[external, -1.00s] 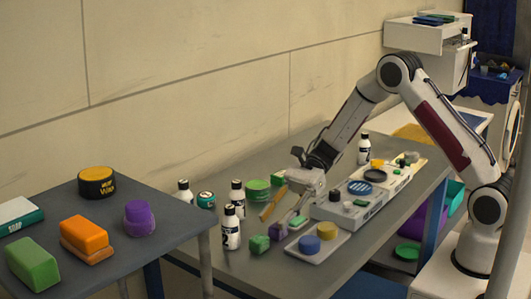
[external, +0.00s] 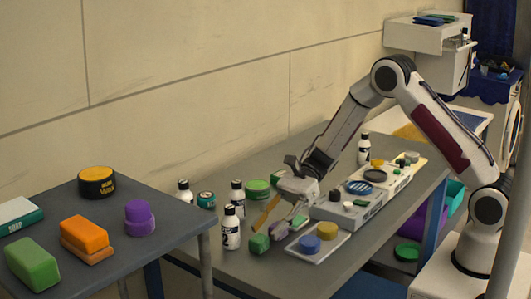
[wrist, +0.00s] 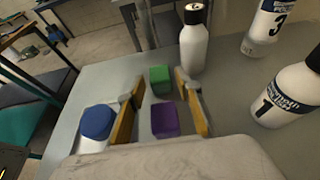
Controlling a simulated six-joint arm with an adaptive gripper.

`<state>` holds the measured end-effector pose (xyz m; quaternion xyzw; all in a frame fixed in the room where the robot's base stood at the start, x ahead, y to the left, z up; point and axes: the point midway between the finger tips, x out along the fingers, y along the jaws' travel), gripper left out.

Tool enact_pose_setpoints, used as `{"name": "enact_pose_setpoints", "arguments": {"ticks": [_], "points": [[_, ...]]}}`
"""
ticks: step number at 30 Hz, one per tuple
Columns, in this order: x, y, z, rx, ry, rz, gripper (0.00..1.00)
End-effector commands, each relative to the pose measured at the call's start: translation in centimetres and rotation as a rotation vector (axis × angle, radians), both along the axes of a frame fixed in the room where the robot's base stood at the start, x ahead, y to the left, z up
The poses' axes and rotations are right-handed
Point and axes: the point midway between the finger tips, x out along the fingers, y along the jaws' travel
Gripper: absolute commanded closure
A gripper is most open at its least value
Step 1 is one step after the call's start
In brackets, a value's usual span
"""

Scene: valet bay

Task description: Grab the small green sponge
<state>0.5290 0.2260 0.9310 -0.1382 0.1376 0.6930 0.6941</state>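The small green sponge (external: 259,243) is a green block on the grey table near its front edge. In the wrist view the green block (wrist: 160,79) lies beyond a purple block (wrist: 165,119), in line with the gap between the fingers. My gripper (external: 275,222) is open, its orange-yellow fingers low over the table around the purple block. The green block is at the fingertip end of the gap in the wrist view (wrist: 159,76). I cannot tell if any finger touches a block. A larger green block (external: 32,263) lies on the left table.
White bottles stand close by, one (external: 231,228) just behind the green block. A pale tray with a blue round (external: 310,244) and a yellow round (external: 327,230) lies to the right. A long grey organizer (external: 350,208) is behind it.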

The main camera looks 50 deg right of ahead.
Motion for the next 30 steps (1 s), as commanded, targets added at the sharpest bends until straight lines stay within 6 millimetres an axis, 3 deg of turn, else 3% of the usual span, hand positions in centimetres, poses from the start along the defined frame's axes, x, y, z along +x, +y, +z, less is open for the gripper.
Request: {"name": "enact_pose_setpoints", "arguments": {"ticks": [12,29,30], "points": [[-0.2,3.6,-1.8,-0.002,0.000,0.001,0.65],[-0.1,3.8,-1.9,-0.002,0.001,0.001,0.65],[-0.1,3.8,-1.9,-0.002,0.001,0.001,0.76]]}}
